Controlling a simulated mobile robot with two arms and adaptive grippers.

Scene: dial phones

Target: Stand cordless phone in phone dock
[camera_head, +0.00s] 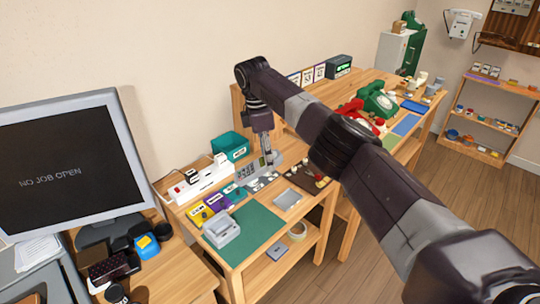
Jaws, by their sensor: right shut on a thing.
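My right arm reaches across the view, and its gripper (266,147) points down over the back of the workbench. The gripper is shut on a small grey thing (267,160), which looks like the cordless phone; the fingers and the small scale hide its details. A light grey cradle-like unit (222,233), which looks like the phone dock, sits on the green mat (254,232) at the front left of the bench. The gripper is behind and to the right of this unit, apart from it. My left gripper is not in view.
A white power strip (197,179), a teal bin (231,146) and several coloured boxes (197,214) line the back left of the bench. A monitor (72,165) stands at left. Red (362,113) and green (378,100) dial phones stand farther right. The green mat's right part is clear.

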